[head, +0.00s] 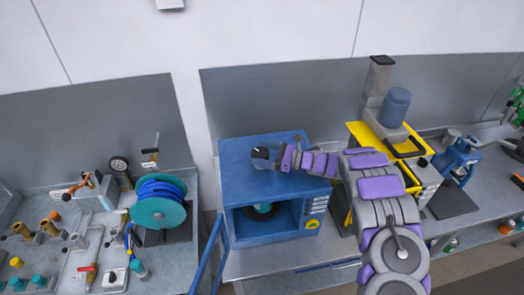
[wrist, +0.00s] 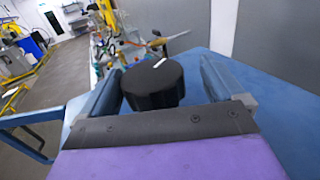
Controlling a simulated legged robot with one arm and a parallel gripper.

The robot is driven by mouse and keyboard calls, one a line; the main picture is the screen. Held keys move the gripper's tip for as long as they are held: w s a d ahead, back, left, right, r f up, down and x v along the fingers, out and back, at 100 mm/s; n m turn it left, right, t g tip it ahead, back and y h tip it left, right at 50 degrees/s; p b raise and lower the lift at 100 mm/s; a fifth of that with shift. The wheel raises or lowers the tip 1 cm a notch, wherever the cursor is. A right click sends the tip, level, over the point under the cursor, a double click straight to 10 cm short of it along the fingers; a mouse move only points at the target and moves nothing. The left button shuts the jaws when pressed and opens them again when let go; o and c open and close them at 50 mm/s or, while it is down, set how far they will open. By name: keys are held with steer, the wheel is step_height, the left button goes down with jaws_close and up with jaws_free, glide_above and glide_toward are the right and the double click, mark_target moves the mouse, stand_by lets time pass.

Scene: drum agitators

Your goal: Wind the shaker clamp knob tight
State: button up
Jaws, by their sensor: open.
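The shaker is a blue box-shaped cabinet (head: 236,165) with an open front, standing on the bench in the middle of the head view. Its clamp knob (wrist: 152,86) is black and round, with a white mark on top, and stands above the blue top. In the head view the knob (head: 260,153) is small and partly hidden by my gripper (head: 270,162). In the wrist view my gripper (wrist: 161,72) is open, with one finger on each side of the knob. Gaps show between knob and fingers, wider on the right. A dark round item (head: 262,211) sits inside the cabinet.
A blue door (head: 208,262) hangs open at the cabinet's front left. A teal reel with blue hose (head: 160,203) stands left on the bench. A yellow-framed machine (head: 372,137) stands to the right, behind my arm. A grey panel rises behind the cabinet.

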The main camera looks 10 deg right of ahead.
steer(key=shift+a, duration=1.45)
steer(key=shift+c, duration=0.6)
steer(key=shift+w+d, duration=0.1)
steer(key=c, duration=0.3)
steer(key=shift+d, duration=0.55)
steer(key=c, duration=0.3)
steer(key=shift+c, duration=1.2)
